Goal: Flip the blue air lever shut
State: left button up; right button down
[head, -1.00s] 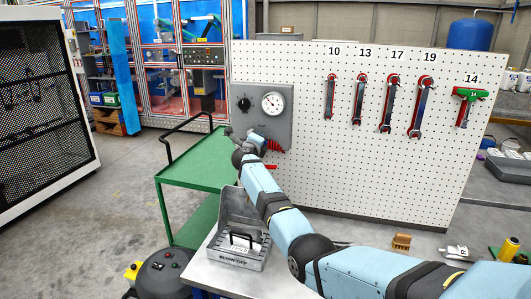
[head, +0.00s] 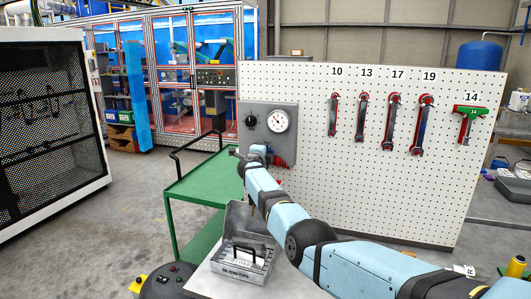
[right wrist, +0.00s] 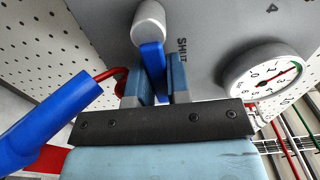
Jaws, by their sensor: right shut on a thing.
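The blue air lever (right wrist: 152,57) shows in the right wrist view, hanging from a pale round hub (right wrist: 149,20) on a grey panel (head: 285,112). My right gripper (right wrist: 155,80) has its two fingers on either side of the lever and is shut on it. The word SHUT (right wrist: 182,47) is printed on the panel just right of the lever. In the head view my right arm reaches up to the lower left of the panel, and its wrist hides the lever there. My left gripper is in neither current view.
A dial gauge (right wrist: 265,70) is right of the gripper. A thick blue cylinder (right wrist: 50,122) with a red hose (right wrist: 110,74) is close on its left. A white pegboard (head: 330,190) with hanging wrenches carries the panel. A green cart (head: 200,186) and grey toolbox (head: 240,267) stand below.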

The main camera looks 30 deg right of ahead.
jog(key=c, duration=1.1)
grip_release()
jog(key=shift+p+v, duration=0.8)
jog(key=shift+v, duration=6.1)
